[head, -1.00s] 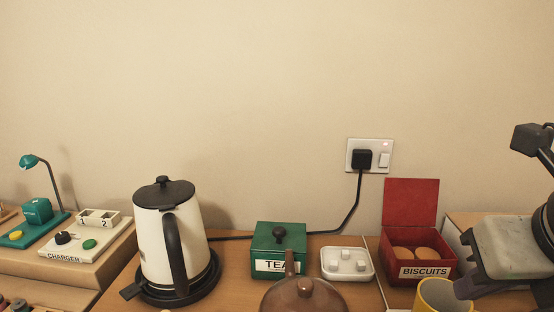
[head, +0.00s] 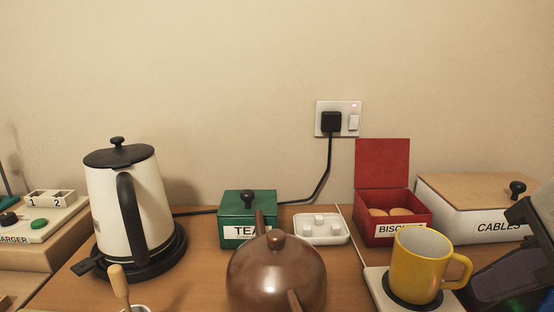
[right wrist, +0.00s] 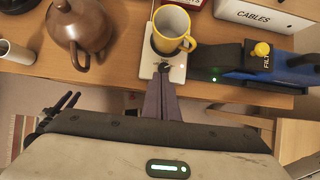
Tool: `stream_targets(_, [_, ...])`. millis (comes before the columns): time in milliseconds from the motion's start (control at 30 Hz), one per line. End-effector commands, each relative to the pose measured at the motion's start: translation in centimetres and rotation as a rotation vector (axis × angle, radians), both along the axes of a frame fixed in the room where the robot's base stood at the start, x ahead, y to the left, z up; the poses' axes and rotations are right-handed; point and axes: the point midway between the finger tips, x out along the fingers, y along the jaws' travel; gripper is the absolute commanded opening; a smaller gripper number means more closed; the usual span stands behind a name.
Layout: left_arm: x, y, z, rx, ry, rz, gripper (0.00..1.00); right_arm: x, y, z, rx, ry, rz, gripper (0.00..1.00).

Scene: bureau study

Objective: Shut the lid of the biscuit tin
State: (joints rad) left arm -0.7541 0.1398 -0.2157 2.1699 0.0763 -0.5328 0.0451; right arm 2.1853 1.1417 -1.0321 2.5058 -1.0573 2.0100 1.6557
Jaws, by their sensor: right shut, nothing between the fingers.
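The red biscuit tin (head: 365,231) stands on the desk right of centre in the head view, with biscuits (head: 390,211) inside. Its lid (head: 382,163) is open and stands upright at the back. The yellow mug (head: 417,265) hides part of its front label. Only a sliver of red shows at the top of the right wrist view. My left gripper is out of view.
The mug sits on a white warmer (head: 376,285) in front of the tin. The cables box (head: 455,211) stands right of the tin. A sugar dish (head: 321,239), green tea box (head: 232,210), brown teapot (head: 272,280) and kettle (head: 130,205) stand to the left.

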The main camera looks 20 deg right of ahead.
Motion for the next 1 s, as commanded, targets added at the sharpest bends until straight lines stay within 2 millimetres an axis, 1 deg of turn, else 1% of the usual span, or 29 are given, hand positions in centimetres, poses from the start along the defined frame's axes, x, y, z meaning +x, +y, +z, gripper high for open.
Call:
stream_targets(33, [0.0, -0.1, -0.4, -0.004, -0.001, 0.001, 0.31, -0.4, 0.1, -0.3, -0.001, -0.004, 0.000, 0.00])
stream_targets(200, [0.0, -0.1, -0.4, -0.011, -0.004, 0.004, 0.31, -1.2, 0.2, -0.4, -0.001, -0.001, -0.001, 0.00])
stream_targets(500, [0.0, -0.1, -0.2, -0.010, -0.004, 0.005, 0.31, -1.2, 0.3, -0.2, -0.001, 0.001, -0.001, 0.00])
stream_targets(567, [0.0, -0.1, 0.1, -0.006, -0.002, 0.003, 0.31, -1.2, 0.3, 0.3, 0.000, 0.001, -0.001, 0.00])
stream_targets(700, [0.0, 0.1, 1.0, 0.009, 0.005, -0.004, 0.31, -1.2, 0.3, 1.9, 0.000, 0.001, -0.002, 0.00])
stream_targets(1000, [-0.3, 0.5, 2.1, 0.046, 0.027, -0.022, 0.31, -1.2, 0.2, 4.9, 0.000, 0.000, -0.001, 0.00])
